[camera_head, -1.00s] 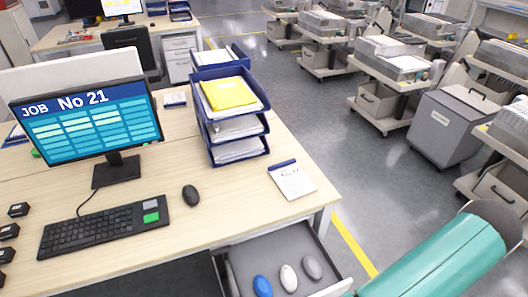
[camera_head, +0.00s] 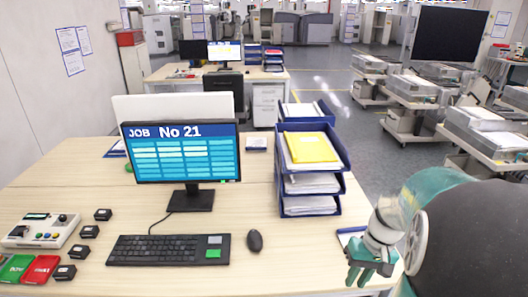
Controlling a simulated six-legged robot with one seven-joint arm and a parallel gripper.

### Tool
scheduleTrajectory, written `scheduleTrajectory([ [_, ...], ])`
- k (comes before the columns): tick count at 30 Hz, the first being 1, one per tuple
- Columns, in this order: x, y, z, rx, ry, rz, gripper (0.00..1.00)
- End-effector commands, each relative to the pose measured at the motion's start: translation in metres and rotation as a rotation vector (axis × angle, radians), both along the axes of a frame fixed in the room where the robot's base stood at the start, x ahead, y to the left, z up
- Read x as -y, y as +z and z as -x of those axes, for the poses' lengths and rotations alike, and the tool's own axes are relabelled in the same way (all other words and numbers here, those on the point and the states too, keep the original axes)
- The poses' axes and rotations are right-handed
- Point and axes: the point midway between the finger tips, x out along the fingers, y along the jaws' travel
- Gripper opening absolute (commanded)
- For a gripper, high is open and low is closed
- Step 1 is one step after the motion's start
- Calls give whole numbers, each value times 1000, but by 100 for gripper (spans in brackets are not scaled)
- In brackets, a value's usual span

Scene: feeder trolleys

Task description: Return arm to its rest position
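My arm (camera_head: 465,235), teal and dark grey, is folded close to the camera at the lower right. My gripper (camera_head: 368,272) hangs at its left side, above the right front corner of the wooden desk (camera_head: 290,245). Its teal fingers point down, and nothing is seen held in them. The gap between the fingers is too small and unclear to tell open from shut.
On the desk stand a monitor reading "JOB No 21" (camera_head: 182,155), a keyboard (camera_head: 165,250), a mouse (camera_head: 254,241) and blue stacked trays (camera_head: 309,207) with a yellow folder (camera_head: 312,147). A control box (camera_head: 42,231) is at left. Loaded trolleys (camera_head: 410,118) line the right aisle.

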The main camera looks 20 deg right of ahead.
Motion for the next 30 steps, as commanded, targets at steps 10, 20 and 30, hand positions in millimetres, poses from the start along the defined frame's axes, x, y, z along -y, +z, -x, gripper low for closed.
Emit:
scheduleTrajectory([
  [10, -112, 83, -18, 208, 157, 241, 20],
  [20, -197, 135, 6, 480, 253, 327, 20],
  [30, -213, 144, 15, 550, 265, 328, 20],
])
